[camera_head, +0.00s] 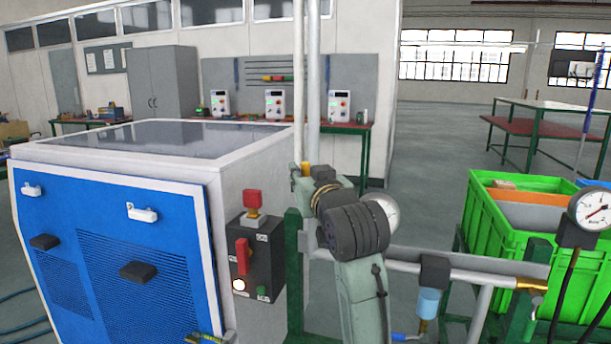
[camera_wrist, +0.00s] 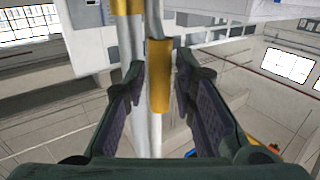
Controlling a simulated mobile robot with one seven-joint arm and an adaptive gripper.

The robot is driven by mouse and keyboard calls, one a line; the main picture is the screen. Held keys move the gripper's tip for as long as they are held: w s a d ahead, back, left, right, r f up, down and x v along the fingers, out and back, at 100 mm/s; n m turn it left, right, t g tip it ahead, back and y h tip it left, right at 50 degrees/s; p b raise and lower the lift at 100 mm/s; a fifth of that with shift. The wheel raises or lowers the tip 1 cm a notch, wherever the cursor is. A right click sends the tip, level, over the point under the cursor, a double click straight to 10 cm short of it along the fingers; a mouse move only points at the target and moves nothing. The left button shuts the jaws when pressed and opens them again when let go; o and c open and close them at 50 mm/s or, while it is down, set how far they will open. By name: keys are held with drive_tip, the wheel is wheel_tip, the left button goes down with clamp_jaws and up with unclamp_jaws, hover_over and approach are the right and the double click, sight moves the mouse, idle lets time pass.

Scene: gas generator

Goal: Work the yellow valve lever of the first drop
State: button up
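The yellow valve lever (camera_wrist: 160,88) hangs upright in the middle of the wrist view, in front of a pale vertical pipe. My gripper (camera_wrist: 161,76) is open, with one dark finger on each side of the lever. Narrow gaps seem to show on both sides; whether the lever lies fully between the fingertips in depth is unclear. In the head view a small yellow piece (camera_head: 305,169) shows beside the vertical pipes, just past my arm.
A blue-fronted machine (camera_head: 120,255) stands at left, with a control box (camera_head: 262,262) beside my arm. A horizontal pipe (camera_head: 465,270) runs right of the arm, near a gauge (camera_head: 592,208) and green crates (camera_head: 500,235). Open floor lies behind.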

clamp_jaws()
drive_tip(key=shift+d+f, duration=0.1)
drive_tip(key=shift+d, duration=0.05)
idle(0.6)
drive_tip(key=s+d+f+m+t+h+b, duration=0.1)
drive_tip(key=d+f+m+t+h+b, duration=0.2)
drive_tip(key=m, duration=0.9)
drive_tip(key=s+d+f+m+t+h+b, duration=0.1)
drive_tip(key=d+f+m+t+h+b, duration=0.2)
drive_tip(key=m+h+b, duration=0.6)
drive_tip(key=d+f+m+b, duration=0.1)
drive_tip(key=m, duration=0.2)
drive_tip(key=shift+s+d+f+m+h+b, duration=0.15)
drive_tip(key=shift+s+f+m+h+b, duration=0.15)
drive_tip(key=shift+f+b, duration=0.1)
drive_tip(key=shift+m, duration=0.3)
drive_tip(key=shift+o, duration=1.7)
unclamp_jaws()
